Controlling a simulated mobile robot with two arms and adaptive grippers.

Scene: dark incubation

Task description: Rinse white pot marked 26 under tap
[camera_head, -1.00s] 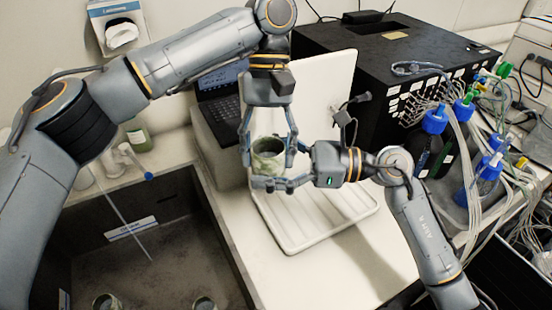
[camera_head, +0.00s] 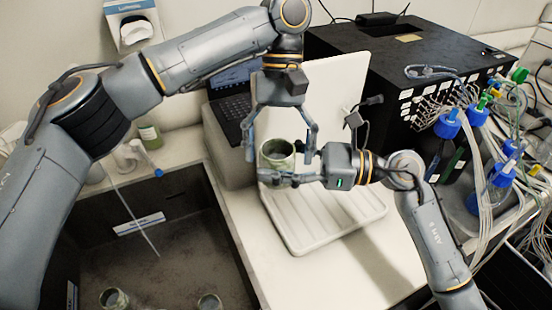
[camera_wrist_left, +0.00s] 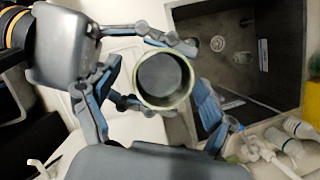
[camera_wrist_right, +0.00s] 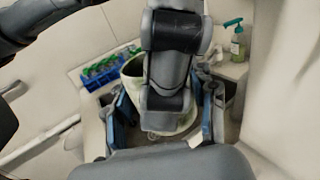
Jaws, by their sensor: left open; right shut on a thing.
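A pale, green-stained pot (camera_head: 277,154) is held upright above the white drying tray (camera_head: 300,245); no number on it is legible. My right gripper (camera_head: 274,167) is shut on it from the right. My left gripper (camera_head: 281,148) is open above, its fingers spread either side of the pot. In the left wrist view I look into the pot's dark opening (camera_wrist_left: 164,80). In the right wrist view the pot (camera_wrist_right: 133,72) is partly hidden behind my left gripper. The white tap (camera_head: 128,155) with a blue tip stands at the back of the dark sink (camera_head: 185,235), left of the pot.
A laptop (camera_head: 235,105) is behind the pot. A black box (camera_head: 400,60) and blue-capped bottles (camera_head: 447,125) with tubing crowd the right. The near counter (camera_head: 290,285) is clear.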

